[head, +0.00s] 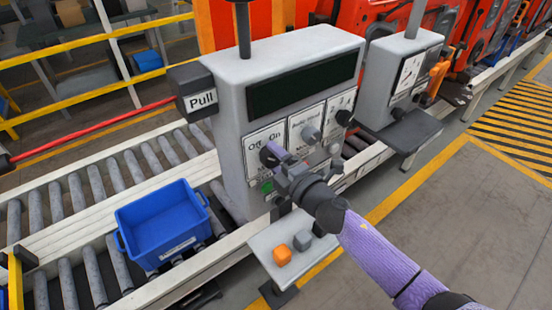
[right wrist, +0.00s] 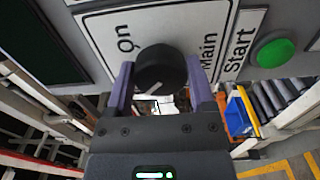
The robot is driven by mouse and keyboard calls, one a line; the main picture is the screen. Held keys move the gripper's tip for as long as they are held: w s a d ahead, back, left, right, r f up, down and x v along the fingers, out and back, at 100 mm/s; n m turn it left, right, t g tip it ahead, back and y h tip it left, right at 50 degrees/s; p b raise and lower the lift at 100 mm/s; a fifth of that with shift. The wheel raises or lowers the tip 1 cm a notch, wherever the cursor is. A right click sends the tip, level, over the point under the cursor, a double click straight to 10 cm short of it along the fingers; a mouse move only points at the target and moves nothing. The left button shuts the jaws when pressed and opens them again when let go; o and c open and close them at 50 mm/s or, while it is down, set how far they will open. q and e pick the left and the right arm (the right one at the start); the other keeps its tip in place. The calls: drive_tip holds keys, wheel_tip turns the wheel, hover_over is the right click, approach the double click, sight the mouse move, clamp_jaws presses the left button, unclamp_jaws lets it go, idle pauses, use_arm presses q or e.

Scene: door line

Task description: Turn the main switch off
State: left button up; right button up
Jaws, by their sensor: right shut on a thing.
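The main switch is a round black knob (head: 268,157) under the "Off" and "On" labels at the left of the grey control box's (head: 290,65) panel. My right gripper (head: 280,160) reaches it from the lower right. In the right wrist view the knob (right wrist: 160,68) sits between the two purple fingertips, which are shut on its sides. The "On" and "Main" labels show beside it; the "Off" label is not seen there. A small white mark shows on the knob's lower edge; I cannot tell which label it points to. My left gripper is not in view.
Other knobs (head: 311,135) and a green start button (right wrist: 275,50) are close by on the panel. A shelf (head: 270,240) below holds an orange cube (head: 282,254) and a grey cube (head: 303,240). A blue crate (head: 165,222) stands on the roller conveyor. A second control box (head: 400,75) stands behind right.

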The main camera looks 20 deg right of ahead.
idle(0.4)
drive_tip(key=o, duration=1.2)
drive_tip(key=shift+s, duration=0.1)
drive_tip(key=b+v, duration=0.1)
drive_tip(key=v, duration=0.8)
drive_tip(key=shift+s+d+b, duration=0.15)
drive_tip(key=shift+s+b, duration=0.2)
drive_tip(key=shift+f, duration=0.1)
